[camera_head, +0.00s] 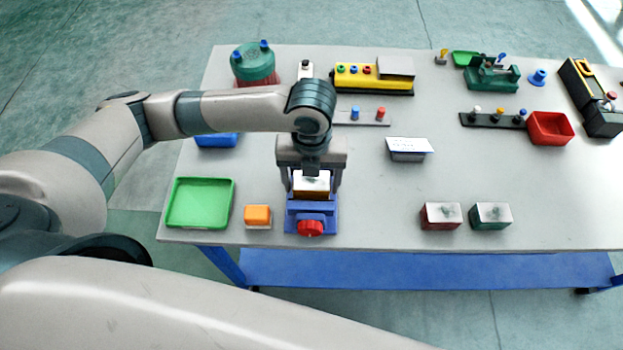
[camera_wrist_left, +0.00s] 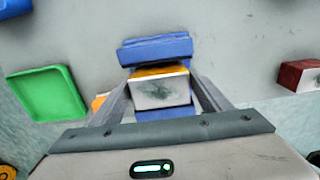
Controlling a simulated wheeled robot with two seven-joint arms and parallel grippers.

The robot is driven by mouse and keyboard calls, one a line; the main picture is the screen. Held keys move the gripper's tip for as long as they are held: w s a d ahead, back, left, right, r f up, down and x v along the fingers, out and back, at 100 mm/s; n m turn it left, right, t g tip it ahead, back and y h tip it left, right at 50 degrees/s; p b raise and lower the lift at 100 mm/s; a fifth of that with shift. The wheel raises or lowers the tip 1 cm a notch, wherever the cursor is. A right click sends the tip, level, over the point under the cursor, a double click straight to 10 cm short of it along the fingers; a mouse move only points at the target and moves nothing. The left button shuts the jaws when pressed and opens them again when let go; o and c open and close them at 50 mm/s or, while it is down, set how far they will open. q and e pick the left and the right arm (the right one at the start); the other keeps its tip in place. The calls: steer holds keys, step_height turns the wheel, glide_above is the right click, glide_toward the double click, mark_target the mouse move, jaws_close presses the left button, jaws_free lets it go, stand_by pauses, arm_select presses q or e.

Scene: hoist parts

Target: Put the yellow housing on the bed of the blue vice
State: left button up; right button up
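The yellow housing (camera_head: 312,186), orange-yellow at the sides with a pale top, is at the blue vice (camera_head: 311,213), which has a red knob (camera_head: 310,228) at its front. My left gripper (camera_head: 312,180) points down with one finger on each side of the housing. The left wrist view shows the housing (camera_wrist_left: 160,92) between the fingers, with blue vice parts (camera_wrist_left: 155,50) beyond and below it. Whether the fingers press on the housing, and whether its underside rests on the bed, is hard to see. My right gripper is out of view.
A green tray (camera_head: 201,203) and an orange block (camera_head: 257,215) stand left of the vice. A dark red block (camera_head: 440,216) and a dark green block (camera_head: 490,216) are to the right. Several fixtures line the back. The table between vice and red block is clear.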

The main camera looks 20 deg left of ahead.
mark_target(312, 180)
arm_select(q)
steer(key=shift+o, duration=0.5)
steer(key=shift+r, duration=0.1)
step_height(312, 180, up, 12)
steer(key=b, duration=0.2)
steer(key=shift+b, duration=0.3)
stand_by(0.4)
